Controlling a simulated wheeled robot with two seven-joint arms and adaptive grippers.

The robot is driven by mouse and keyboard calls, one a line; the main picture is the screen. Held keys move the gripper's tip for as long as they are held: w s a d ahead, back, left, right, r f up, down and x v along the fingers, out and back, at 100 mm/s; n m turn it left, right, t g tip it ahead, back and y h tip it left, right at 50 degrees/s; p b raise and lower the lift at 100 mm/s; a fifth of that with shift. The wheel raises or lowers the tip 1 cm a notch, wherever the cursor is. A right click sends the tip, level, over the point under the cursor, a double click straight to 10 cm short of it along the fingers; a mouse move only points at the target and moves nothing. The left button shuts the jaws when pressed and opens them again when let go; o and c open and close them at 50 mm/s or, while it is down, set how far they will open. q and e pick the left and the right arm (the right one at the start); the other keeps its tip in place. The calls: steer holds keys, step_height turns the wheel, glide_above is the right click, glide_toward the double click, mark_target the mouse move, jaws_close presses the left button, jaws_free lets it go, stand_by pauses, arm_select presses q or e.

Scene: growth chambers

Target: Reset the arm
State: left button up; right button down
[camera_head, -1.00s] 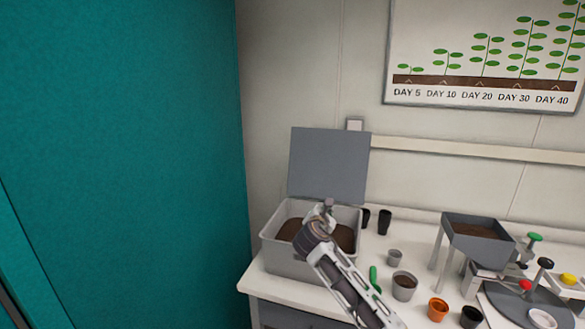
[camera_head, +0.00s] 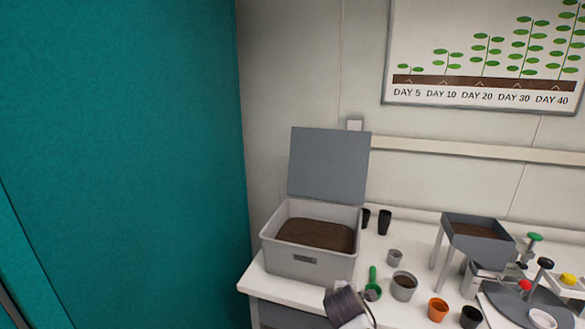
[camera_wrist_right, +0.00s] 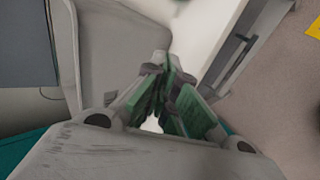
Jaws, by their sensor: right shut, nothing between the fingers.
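My right arm comes in at the bottom of the head view, where its dark wrist (camera_head: 345,303) shows in front of the table edge. In the right wrist view my right gripper (camera_wrist_right: 162,68) is shut, its green-padded fingers together with nothing held. The fingers cannot be made out clearly in the head view. The gripper is clear of the open grey soil box (camera_head: 308,266), which stands behind it on the table. My left gripper is not in view.
A green scoop (camera_head: 373,280) lies on the white table (camera_head: 415,257) close to my right wrist. A grey pot of soil (camera_head: 404,286), an orange pot (camera_head: 438,309) and a soil hopper (camera_head: 478,240) stand to the right. A teal panel (camera_head: 120,160) fills the left.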

steer(key=s+d+f+m+g+y, duration=0.1)
steer(key=s+d+f+m+g, duration=0.2)
steer(key=s, duration=0.7)
steer(key=s+d+f+m+g+y, duration=0.1)
steer(key=s+d+f+m, duration=0.1)
steer(key=s+m, duration=0.6)
steer(key=s+d+f+m+g+y, duration=0.1)
steer(key=s+d+f+m+g, duration=0.15)
steer(key=s, duration=0.95)
step_height(320, 180, down, 33)
steer(key=s, duration=0.3)
steer(key=s+d+f+g, duration=0.1)
steer(key=s+f, duration=0.9)
steer(key=s, duration=0.1)
steer(key=s+d+f+g, duration=0.1)
steer(key=s+d+f, duration=0.1)
steer(key=s+f, duration=0.8)
steer(key=shift+s+d+n+h, duration=0.3)
steer(key=shift+s+n, duration=0.15)
steer(key=shift+s, duration=0.05)
steer(key=shift+s, duration=0.1)
